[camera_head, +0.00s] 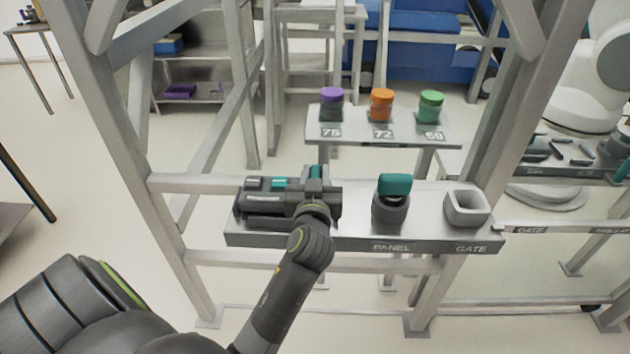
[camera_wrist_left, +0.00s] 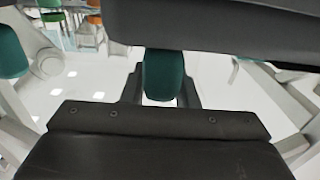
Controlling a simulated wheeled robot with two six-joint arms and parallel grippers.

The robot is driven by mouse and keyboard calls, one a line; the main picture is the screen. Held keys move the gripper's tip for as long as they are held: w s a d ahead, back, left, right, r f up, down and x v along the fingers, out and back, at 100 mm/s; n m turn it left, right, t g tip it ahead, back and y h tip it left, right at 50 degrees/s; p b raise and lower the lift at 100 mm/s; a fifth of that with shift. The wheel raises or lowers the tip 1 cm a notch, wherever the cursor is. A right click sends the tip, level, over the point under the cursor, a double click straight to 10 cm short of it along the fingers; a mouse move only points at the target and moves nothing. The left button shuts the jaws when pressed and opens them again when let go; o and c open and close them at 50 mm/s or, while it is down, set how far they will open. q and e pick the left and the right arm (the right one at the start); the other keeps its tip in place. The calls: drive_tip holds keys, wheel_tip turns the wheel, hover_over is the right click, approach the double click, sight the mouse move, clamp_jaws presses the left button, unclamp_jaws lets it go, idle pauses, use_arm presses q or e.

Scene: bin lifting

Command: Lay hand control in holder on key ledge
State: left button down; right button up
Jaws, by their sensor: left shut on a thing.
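The hand control (camera_head: 315,173) shows as a teal piece at my left gripper (camera_head: 313,186), over the left part of the grey key ledge (camera_head: 350,238). In the left wrist view the teal piece (camera_wrist_left: 163,75) sits between the dark jaws, which are shut on it. Its lower part is hidden by the gripper. On the ledge, a dark round holder with a teal-topped control (camera_head: 394,185) stands behind the PANEL label. An empty grey cup-like holder (camera_head: 466,208) stands behind the GATE label. My gripper and wrist hide the ledge's left label area. My right gripper is out of view.
A smaller shelf (camera_head: 350,133) behind bears purple-, orange- and green-topped jars with number plates. Grey frame posts (camera_head: 125,150) stand left and right of the ledge. Another ledge with tools (camera_head: 565,165) lies at right. Some bare ledge shows between the holders.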

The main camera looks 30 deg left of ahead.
use_arm(q)
drive_tip(key=shift+f, duration=0.65)
drive_tip(key=c, duration=1.1)
unclamp_jaws()
drive_tip(key=shift+f, duration=0.1)
